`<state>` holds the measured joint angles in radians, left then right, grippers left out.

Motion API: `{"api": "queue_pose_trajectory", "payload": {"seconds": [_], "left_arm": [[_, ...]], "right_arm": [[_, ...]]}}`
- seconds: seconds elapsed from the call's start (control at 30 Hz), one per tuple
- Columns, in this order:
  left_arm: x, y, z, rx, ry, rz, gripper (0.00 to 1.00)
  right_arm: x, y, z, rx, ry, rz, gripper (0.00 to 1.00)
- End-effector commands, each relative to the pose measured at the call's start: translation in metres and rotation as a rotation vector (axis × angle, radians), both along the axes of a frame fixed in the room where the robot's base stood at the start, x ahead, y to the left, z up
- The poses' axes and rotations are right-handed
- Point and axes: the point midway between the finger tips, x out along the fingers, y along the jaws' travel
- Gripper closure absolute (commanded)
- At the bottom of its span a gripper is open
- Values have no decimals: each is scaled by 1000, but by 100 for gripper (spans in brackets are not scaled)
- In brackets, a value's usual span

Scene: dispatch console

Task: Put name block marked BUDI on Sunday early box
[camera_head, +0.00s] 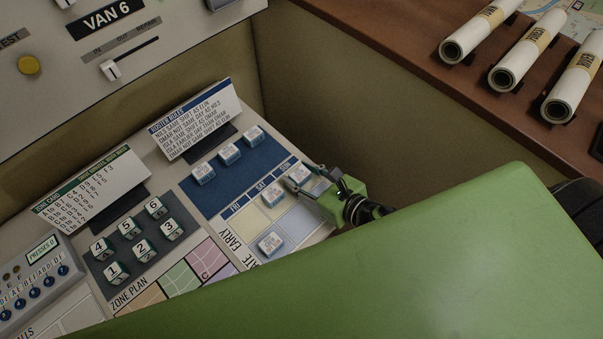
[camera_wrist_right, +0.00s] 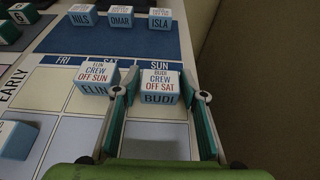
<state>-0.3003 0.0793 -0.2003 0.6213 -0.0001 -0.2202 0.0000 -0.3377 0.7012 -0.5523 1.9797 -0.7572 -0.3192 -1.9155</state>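The name block BUDI (camera_wrist_right: 159,86) stands in the early row under SUN, its label facing the right wrist camera. It seems to rest on the board; contact underneath is hidden. My right gripper (camera_wrist_right: 164,74) is open, with one finger on each side of the block. A gap shows between the block and the right-hand finger; the left-hand finger is very close to it. In the head view my right gripper (camera_head: 312,184) reaches in from the right over the Sunday column, the block (camera_head: 299,174) partly hidden. My left gripper is not in view.
Block ELIN (camera_wrist_right: 95,80) stands just left, under SAT. Another block (camera_head: 270,243) sits in the late row under FRI. NILS (camera_wrist_right: 82,15), OMAR (camera_wrist_right: 120,17) and ISLA (camera_wrist_right: 161,19) stand on the blue strip (camera_head: 217,187) behind. The roster rules card (camera_head: 200,118) stands beyond.

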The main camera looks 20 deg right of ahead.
Motion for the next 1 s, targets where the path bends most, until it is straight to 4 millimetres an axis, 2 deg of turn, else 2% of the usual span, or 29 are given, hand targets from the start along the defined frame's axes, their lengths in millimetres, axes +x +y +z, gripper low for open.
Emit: {"api": "queue_pose_trajectory", "payload": {"seconds": [0.47,1.0], "left_arm": [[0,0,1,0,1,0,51],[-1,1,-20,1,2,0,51]], "right_arm": [[-4,-1,3,-1,2,0,51],[-71,-29,30,1,5,0,51]]}}
